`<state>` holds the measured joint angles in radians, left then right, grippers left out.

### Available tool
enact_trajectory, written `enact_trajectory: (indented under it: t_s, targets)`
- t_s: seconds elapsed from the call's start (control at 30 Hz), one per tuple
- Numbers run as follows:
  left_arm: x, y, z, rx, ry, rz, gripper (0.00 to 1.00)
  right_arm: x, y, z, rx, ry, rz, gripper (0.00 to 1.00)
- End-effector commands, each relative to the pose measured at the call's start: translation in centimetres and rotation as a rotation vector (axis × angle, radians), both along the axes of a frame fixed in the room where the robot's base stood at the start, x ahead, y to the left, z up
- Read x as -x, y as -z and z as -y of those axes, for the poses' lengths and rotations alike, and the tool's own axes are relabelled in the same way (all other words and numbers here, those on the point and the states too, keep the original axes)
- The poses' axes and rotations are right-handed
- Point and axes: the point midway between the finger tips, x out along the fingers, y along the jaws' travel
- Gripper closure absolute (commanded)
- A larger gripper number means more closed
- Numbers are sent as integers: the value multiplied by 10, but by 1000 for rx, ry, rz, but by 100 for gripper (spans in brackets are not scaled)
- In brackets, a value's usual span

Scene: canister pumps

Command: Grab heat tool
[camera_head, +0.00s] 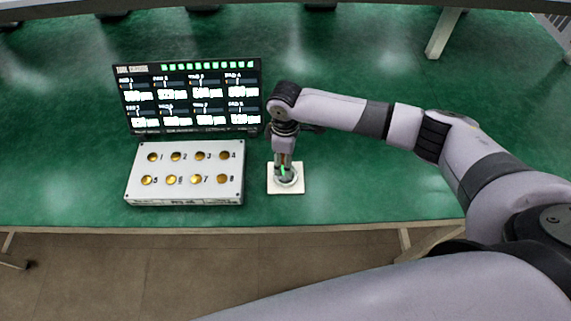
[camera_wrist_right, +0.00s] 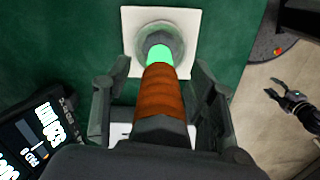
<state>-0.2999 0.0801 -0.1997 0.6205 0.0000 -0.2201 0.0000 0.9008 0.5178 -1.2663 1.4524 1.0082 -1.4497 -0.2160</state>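The heat tool (camera_wrist_right: 160,95) has an orange-brown ribbed grip and a glowing green section. It stands in a round grey holder (camera_wrist_right: 175,40) on a white square plate (camera_head: 299,187). In the head view only a bit of green shows between my fingers. My right gripper (camera_head: 284,166) points down over it. In the right wrist view its fingers (camera_wrist_right: 160,92) are spread on both sides of the grip, with gaps between. What looks like my left gripper (camera_wrist_right: 284,95) shows small at the right of the wrist view, over the floor, fingers apart and empty.
A silver box (camera_head: 185,190) with several numbered gold sockets is left of the plate. A lit display (camera_head: 190,97) stands behind the box, close to my right wrist. The green table (camera_head: 350,190) is clear right of the plate; its front edge is near.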

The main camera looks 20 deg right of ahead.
Motion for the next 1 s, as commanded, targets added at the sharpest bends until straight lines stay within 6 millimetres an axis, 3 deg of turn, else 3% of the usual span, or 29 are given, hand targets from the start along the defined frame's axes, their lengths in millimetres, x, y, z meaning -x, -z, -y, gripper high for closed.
enact_trajectory:
  t_s: [0.77, 1.0]
  targets:
    - [0, 0, 0, 0, 1, -1, 60, 0, -1, 0, 0, 0, 0, 99]
    - [0, 0, 0, 0, 1, -1, 60, 0, -1, 0, 0, 0, 0, 100]
